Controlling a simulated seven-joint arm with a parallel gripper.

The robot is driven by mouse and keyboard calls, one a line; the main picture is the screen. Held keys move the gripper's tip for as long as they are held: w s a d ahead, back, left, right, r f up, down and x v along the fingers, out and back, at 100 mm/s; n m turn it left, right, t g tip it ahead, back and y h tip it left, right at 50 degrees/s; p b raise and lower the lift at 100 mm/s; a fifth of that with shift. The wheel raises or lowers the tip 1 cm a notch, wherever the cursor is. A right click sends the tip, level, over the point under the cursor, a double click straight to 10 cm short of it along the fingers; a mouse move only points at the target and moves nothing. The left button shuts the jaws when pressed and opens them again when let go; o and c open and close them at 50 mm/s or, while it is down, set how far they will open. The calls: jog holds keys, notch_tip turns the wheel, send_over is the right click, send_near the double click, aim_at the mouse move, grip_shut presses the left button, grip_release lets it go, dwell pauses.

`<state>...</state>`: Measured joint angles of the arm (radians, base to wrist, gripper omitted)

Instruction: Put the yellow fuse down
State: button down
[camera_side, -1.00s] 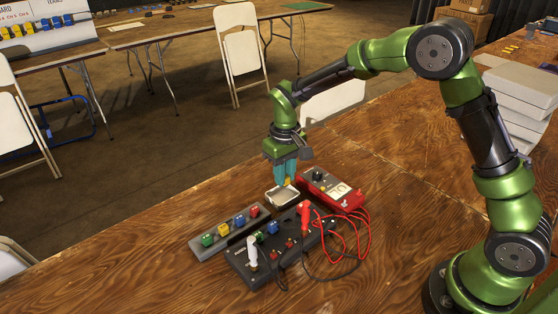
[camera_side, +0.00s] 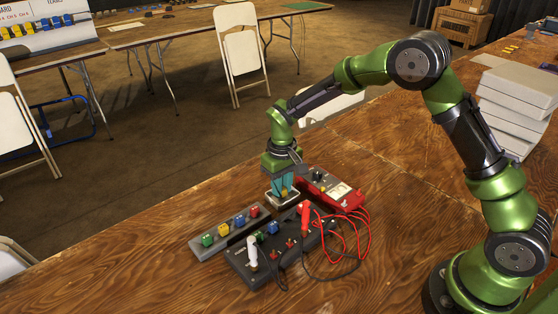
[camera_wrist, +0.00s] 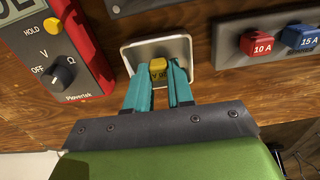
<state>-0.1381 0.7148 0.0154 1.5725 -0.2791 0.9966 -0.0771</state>
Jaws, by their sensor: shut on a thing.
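The yellow fuse (camera_wrist: 158,69) is between the teal fingers of my gripper (camera_wrist: 160,82), which are shut on it. In the wrist view it shows inside the outline of a small pale tray (camera_wrist: 181,43). In the side view my gripper (camera_side: 284,186) is low over the tray (camera_side: 283,203), with its fingertips at the tray's opening. A bit of yellow shows between the fingers there. I cannot tell whether the fuse touches the tray floor.
A red multimeter (camera_side: 337,190) stands right of the tray. A grey rack (camera_side: 206,252) with several coloured fuses lies to the left. A black fuse block (camera_side: 250,277) with test leads (camera_side: 366,232) is in front. Bare table lies beyond.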

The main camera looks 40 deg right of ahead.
jog(key=c, duration=1)
grip_release()
jog(key=shift+f, duration=0.1)
notch_tip(320, 180, up, 13)
jog(key=s+d+r+m+t+y, duration=0.1)
jog(key=s+d+r+m+t, duration=0.2)
jog(key=s+r, duration=0.8)
jog(key=shift+s+d+f+m+t+y, duration=0.15)
jog(key=shift+s+t, duration=0.55)
jog(key=shift+s, duration=1.4)
jog(key=shift+s+d+f+m+t+y, duration=0.2)
jog(key=shift+s+t, duration=0.5)
jog(key=shift+s, duration=1.35)
jog(key=shift+s+d+f+n+t+y, duration=0.25)
jog(key=shift+s+t, duration=0.45)
jog(key=shift+s, duration=1.4)
jog(key=shift+a, duration=0.2)
